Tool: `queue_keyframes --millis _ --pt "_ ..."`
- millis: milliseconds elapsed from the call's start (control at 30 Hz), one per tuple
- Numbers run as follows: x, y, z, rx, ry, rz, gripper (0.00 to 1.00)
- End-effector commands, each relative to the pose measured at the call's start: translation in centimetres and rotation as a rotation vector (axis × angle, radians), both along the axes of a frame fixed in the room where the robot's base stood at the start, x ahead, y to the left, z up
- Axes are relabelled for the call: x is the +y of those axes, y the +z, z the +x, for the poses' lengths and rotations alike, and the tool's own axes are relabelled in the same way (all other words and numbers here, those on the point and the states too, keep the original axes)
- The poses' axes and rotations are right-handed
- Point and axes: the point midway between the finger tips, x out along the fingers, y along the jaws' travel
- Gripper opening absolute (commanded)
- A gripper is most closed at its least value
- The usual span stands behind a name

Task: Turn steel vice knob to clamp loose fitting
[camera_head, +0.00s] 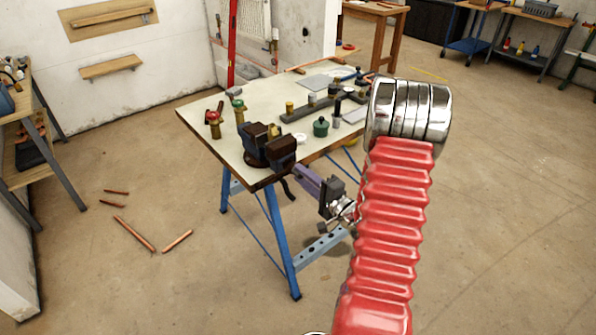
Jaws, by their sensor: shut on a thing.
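The dark vice (258,143) is mounted at the near corner of the workbench. A small brass-coloured piece, perhaps the loose fitting (273,131), shows between its jaws; how tightly it sits cannot be told. My gripper (299,172), with purple-grey fingers, reaches in from the right to the front of the vice. It is shut on what appears to be the steel vice knob, which the fingers mostly hide. A dark curved bar (288,189) hangs below the vice beside the fingertips.
The workbench top (215,98) holds valves with red and green tops, a green pot (321,127) and a long grey bar. Copper pipe pieces (134,234) lie on the floor at left. A shelf stands at the left edge. Floor right of my arm is clear.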

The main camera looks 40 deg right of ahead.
Motion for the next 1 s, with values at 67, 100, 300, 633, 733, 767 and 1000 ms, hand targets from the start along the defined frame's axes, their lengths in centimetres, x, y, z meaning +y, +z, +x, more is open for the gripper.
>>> queue_keyframes --millis 67,100,300,633,733,767,1000 --pt "0.03 -0.49 -0.27 0.013 -0.004 0.066 0.0" --pt "0.02 -0.5 -0.28 0.014 -0.004 0.098 0.0" --pt "0.01 -0.57 -0.31 0.02 -0.006 0.256 0.0" --pt "0.01 -0.64 -0.34 0.028 -0.008 0.517 0.0" --pt "0.01 -0.66 -0.34 0.03 -0.008 0.596 0.0" --pt "0.01 -0.66 -0.34 0.031 -0.008 0.62 0.0" --pt "0.04 -0.68 -0.34 0.037 -0.009 0.81 0.0"
